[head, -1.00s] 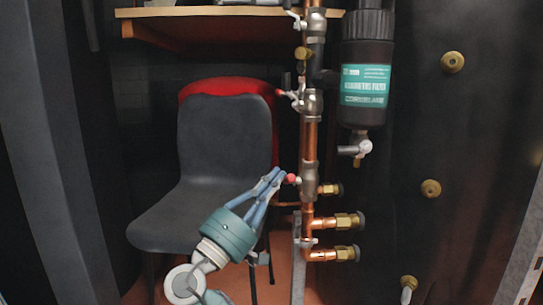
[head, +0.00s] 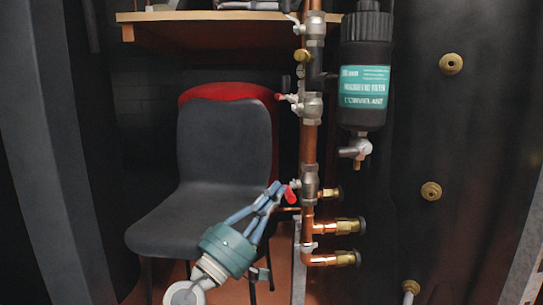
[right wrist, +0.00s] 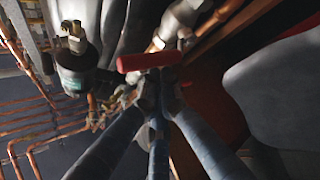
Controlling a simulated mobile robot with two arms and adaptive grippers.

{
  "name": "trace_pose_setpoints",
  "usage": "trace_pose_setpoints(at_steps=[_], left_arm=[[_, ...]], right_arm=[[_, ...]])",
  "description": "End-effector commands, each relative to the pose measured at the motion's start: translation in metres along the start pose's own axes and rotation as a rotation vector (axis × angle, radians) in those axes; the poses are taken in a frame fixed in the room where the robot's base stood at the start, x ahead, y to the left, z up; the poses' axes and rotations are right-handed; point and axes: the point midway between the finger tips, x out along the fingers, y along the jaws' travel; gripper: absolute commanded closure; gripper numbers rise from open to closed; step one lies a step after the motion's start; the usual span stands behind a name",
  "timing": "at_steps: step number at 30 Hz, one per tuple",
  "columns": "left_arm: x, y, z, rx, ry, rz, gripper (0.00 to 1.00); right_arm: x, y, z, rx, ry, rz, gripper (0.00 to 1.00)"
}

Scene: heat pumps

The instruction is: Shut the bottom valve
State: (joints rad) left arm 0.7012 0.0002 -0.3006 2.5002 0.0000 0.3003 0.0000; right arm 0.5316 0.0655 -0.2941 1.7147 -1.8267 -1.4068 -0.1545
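The bottom valve (head: 310,183) is a grey metal body on the upright copper pipe, with a red lever (head: 290,194) on its left side. The lever slants downward in the head view. In the right wrist view the red lever (right wrist: 150,62) lies crosswise just beyond my fingertips. My right gripper (head: 276,192) has blue fingers and a teal body. It reaches up from below, its tips close together beside the lever. In the right wrist view my right gripper (right wrist: 158,90) shows its fingers converging, with nothing seen between them; contact with the lever is unclear. My left gripper is out of view.
Another valve (head: 311,105) sits higher on the pipe. A black filter (head: 365,95) hangs right of it. Two copper stubs with brass ends (head: 345,227) stick out below.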

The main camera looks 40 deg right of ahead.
Motion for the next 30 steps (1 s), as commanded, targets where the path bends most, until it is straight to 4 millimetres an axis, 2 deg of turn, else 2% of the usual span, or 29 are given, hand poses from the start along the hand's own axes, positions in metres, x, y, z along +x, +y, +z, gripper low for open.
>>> trace_pose_setpoints(at_steps=[1, 15, 17, 27, 30], left_arm=[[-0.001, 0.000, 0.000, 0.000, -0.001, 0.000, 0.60], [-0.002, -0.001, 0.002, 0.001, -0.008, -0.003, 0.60], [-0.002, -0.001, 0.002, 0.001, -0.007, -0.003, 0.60], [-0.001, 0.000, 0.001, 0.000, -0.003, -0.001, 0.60], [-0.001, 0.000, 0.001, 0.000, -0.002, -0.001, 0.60]], right_arm=[[0.001, -0.006, 0.006, -0.006, -0.015, -0.011, 1.00], [-0.002, -0.007, 0.006, -0.007, -0.015, -0.012, 1.00], [-0.008, -0.007, 0.005, -0.008, -0.013, -0.013, 1.00], [-0.063, -0.002, 0.001, -0.004, -0.002, -0.005, 1.00], [-0.072, 0.000, 0.001, -0.003, -0.002, -0.001, 1.00]])
